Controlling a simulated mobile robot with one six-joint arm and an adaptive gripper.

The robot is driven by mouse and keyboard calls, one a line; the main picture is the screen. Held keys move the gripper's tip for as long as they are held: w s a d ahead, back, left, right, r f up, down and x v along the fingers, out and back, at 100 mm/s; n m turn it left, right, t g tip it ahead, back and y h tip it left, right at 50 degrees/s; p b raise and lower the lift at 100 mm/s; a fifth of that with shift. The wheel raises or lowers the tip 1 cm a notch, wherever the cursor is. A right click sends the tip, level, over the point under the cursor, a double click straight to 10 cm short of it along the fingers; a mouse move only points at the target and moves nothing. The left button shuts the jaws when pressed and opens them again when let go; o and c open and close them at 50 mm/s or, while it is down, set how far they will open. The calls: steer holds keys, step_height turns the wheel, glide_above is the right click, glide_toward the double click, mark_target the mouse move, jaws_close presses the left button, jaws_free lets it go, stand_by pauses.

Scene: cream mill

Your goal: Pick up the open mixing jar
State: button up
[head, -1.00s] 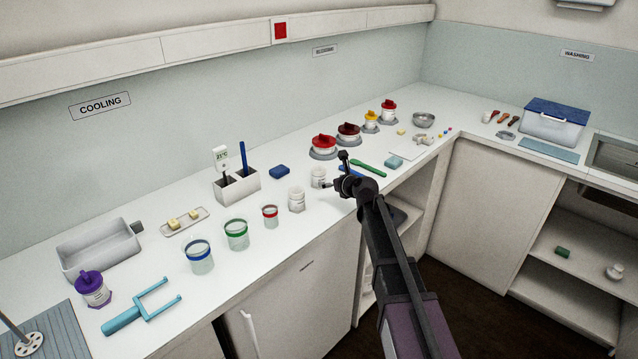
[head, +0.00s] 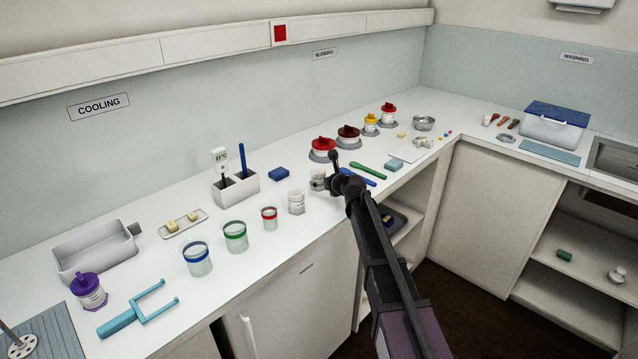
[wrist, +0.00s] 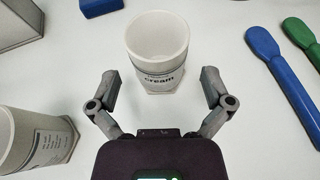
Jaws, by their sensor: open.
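An open white mixing jar (wrist: 158,55) with a "cream" label stands upright and lidless on the counter. Its inside looks empty in the wrist view. In the head view the jar (head: 317,181) is partly covered by my gripper (head: 333,173). My gripper (wrist: 160,88) is open, with one finger to the left and one to the right of the jar's near, lower part in the wrist view. Gaps show on both sides, and neither finger touches it.
A second white labelled jar (wrist: 38,140) stands close at left, also at left in the head view (head: 296,202). Blue (wrist: 282,85) and green (wrist: 302,38) spatulas lie to the right.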

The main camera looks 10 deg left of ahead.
mark_target(318, 178)
steer(key=shift+b+x, duration=0.45)
steer(key=shift+x, duration=1.15)
steer(key=shift+a+r, duration=0.1)
steer(key=c, duration=0.8)
